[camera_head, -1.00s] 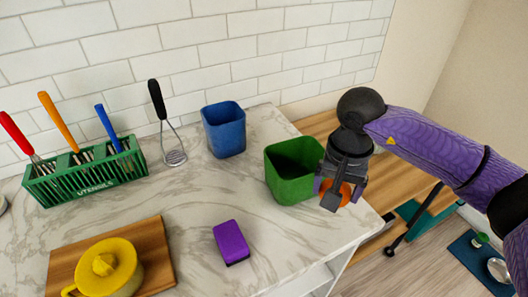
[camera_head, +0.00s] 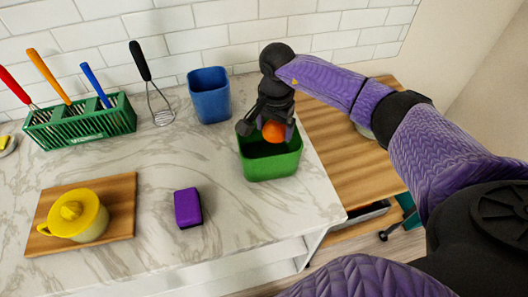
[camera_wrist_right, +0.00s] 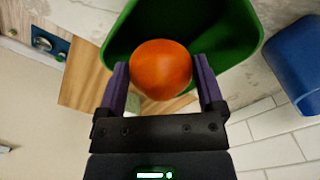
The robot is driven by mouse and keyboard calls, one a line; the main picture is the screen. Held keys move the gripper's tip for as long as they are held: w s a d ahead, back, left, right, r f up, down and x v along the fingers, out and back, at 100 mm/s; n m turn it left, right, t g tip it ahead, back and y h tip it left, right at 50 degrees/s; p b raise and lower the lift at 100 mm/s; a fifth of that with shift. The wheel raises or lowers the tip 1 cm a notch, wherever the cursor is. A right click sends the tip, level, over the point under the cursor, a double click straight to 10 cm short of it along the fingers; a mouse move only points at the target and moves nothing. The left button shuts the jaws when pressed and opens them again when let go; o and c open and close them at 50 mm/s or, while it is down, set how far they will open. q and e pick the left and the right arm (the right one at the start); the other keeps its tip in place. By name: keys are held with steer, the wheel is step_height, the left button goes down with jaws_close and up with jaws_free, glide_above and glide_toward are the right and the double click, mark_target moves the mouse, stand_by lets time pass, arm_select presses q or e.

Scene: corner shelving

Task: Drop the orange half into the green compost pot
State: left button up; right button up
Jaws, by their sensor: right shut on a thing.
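The orange half (camera_head: 273,131) is held between the fingers of my right gripper (camera_head: 268,128), over the opening of the green compost pot (camera_head: 270,168). In the right wrist view the round orange half (camera_wrist_right: 161,69) sits between the two purple-lined fingers of my right gripper (camera_wrist_right: 163,85). The green pot (camera_wrist_right: 236,30) shows behind it there, its rim around much of the orange half. The pot stands upright on the marble counter near its right edge. My left gripper is not in view.
A blue pot (camera_head: 209,97) stands just left of the green pot. A purple block (camera_head: 188,208), a yellow juicer (camera_head: 76,216) on a wooden board (camera_head: 118,192) and a green utensil rack (camera_head: 82,127) are on the counter. A wooden surface (camera_head: 342,135) lies to the right.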

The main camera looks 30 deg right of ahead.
step_height(320, 180, down, 2)
steer(key=shift+f+b, duration=0.25)
steer(key=shift+b, duration=0.25)
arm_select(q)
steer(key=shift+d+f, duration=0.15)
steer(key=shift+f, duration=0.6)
arm_select(e)
steer(key=shift+r, duration=0.1)
steer(key=o, duration=0.9)
steer(key=shift+c, duration=0.2)
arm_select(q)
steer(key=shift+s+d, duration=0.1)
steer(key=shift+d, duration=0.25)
arm_select(e)
steer(key=shift+o, duration=0.5)
step_height(320, 180, up, 10)
steer(key=shift+f+p, duration=0.2)
steer(key=shift+p, duration=0.2)
steer(key=shift+r, duration=0.2)
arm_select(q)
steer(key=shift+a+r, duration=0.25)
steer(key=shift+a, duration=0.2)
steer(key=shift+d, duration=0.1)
